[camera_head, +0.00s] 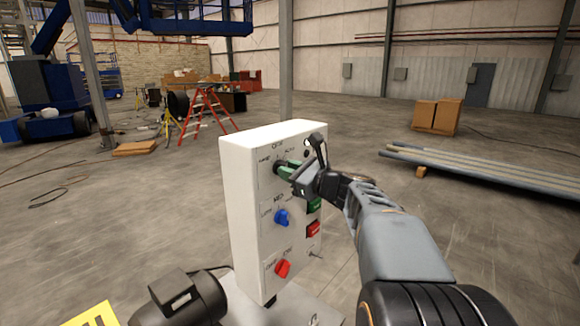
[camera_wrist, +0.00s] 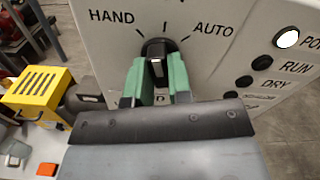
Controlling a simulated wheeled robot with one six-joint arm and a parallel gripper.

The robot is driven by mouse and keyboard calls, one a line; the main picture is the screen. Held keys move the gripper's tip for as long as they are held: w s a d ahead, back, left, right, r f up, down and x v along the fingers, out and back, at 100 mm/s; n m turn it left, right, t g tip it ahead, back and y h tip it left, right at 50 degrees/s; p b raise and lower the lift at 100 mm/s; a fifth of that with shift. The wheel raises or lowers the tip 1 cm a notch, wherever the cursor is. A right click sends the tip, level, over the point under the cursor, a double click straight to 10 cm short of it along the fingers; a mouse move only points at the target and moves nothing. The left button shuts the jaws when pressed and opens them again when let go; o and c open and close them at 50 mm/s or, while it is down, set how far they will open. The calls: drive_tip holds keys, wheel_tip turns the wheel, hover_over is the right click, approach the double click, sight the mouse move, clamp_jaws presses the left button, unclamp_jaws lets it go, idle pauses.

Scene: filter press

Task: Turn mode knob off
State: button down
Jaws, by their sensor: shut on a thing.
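The black mode knob (camera_wrist: 157,46) sits between the HAND and AUTO labels in the wrist view, with a tick mark above it. In the head view the knob (camera_head: 278,168) is at the upper part of the white control box (camera_head: 242,200). My gripper (camera_wrist: 158,66) has its two green fingers on either side of the knob and is shut on it. In the head view my gripper (camera_head: 287,170) reaches the panel from the right. A short white mark shows on the knob between the fingers. The fingers and gripper body partly hide the knob and the lettering below it.
Below are a blue knob (camera_head: 281,217), a red knob (camera_head: 283,268), a green button (camera_head: 314,205) and a red button (camera_head: 313,229). Indicator lamps, one lit white (camera_wrist: 288,38), lie right of the mode knob. A dark motor (camera_head: 180,300) stands at the box's lower left.

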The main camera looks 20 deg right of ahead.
drive_tip(key=shift+m+p, duration=0.9)
drive_tip(key=shift+m, duration=0.9)
drive_tip(key=c, duration=1)
unclamp_jaws()
drive_tip(key=shift+c, duration=0.2)
drive_tip(key=b+v, duration=0.3)
drive_tip(key=v, duration=1)
drive_tip(key=shift+s+d, duration=0.15)
drive_tip(key=shift+s, duration=0.2)
